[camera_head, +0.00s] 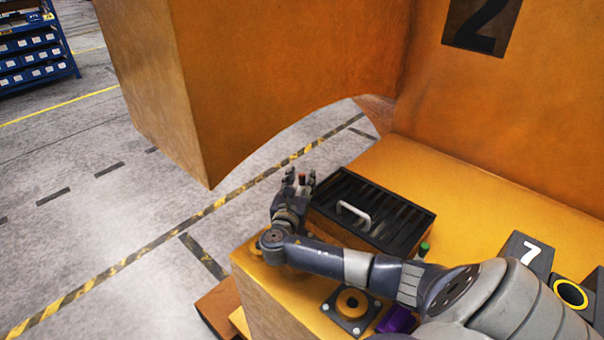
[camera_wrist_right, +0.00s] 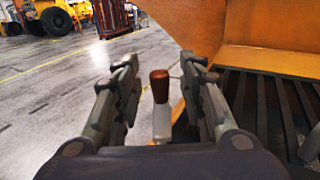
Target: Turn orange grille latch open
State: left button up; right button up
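The black slatted grille (camera_head: 376,212) with a pale handle (camera_head: 352,211) lies on the orange casting. At its far left corner stands a small orange-brown latch knob (camera_head: 302,178). In the right wrist view this knob (camera_wrist_right: 160,84) sits on a pale grey stem between my fingers. My right gripper (camera_head: 300,178) is open around the knob, with a visible gap on both sides in the wrist view. The grille's slats (camera_wrist_right: 285,105) show at the right of that view. My left gripper is not in view.
A round orange button on a dark plate (camera_head: 352,305), a purple block (camera_head: 397,320), a green knob (camera_head: 424,247) and a block marked 7 (camera_head: 526,254) are near my right arm. Large orange casting walls (camera_head: 270,80) rise behind. The floor at left is open.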

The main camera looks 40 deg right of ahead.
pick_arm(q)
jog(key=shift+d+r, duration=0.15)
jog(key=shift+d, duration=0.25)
pick_arm(e)
jog(key=shift+x, duration=0.95)
jog(key=shift+c, duration=0.4)
grip_shut()
